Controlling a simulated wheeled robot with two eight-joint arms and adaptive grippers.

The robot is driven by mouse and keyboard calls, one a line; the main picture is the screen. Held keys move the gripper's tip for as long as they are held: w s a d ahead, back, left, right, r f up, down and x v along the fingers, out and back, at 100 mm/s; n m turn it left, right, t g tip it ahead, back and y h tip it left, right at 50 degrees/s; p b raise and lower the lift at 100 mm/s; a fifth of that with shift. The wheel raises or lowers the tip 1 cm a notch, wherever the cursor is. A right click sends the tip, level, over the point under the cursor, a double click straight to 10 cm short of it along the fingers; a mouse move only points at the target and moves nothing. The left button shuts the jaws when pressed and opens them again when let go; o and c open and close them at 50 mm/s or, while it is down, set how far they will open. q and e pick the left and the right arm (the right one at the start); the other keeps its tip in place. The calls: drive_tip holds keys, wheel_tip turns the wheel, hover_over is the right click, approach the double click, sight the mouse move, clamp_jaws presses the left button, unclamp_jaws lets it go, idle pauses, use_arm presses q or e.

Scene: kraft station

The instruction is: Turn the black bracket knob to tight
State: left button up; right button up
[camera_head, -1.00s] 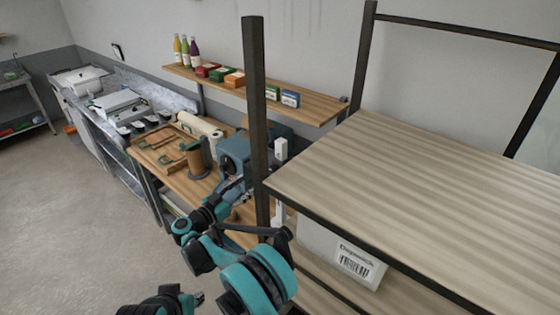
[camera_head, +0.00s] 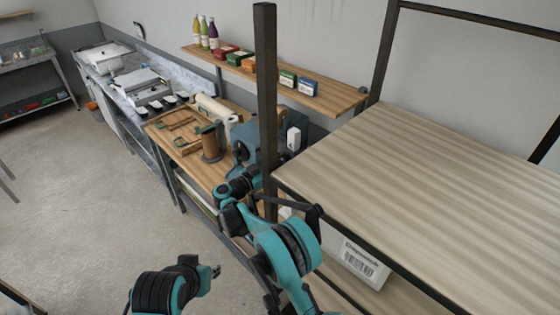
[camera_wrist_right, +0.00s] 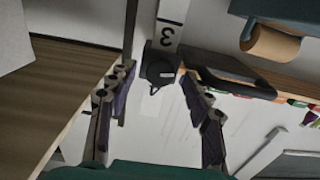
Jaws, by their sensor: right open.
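A black knob (camera_wrist_right: 160,68) with a small pale mark shows in the right wrist view. It sits at the end of a white strip (camera_wrist_right: 172,22) bearing a black character. My right gripper (camera_wrist_right: 154,100) is open, with one finger on each side of the view. The knob appears ahead of the gap between the fingers; no contact shows. In the head view my right gripper (camera_head: 252,176) is beside the dark post, small and partly hidden near the blue-grey machine. I cannot make out the knob there. My left gripper (camera_head: 213,271) is low in the head view, away from the bench; its jaws are unclear.
A dark upright post (camera_head: 265,95) and a wood-topped rack (camera_head: 420,180) stand close to my right arm. Behind are a blue-grey machine (camera_head: 243,143), a wooden bench (camera_head: 203,172) with a brown roll (camera_head: 211,146), and a wall shelf (camera_head: 335,98). Open floor (camera_head: 80,220) lies left.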

drive_tip(key=shift+c, duration=0.2)
drive_tip(key=c, duration=1.1)
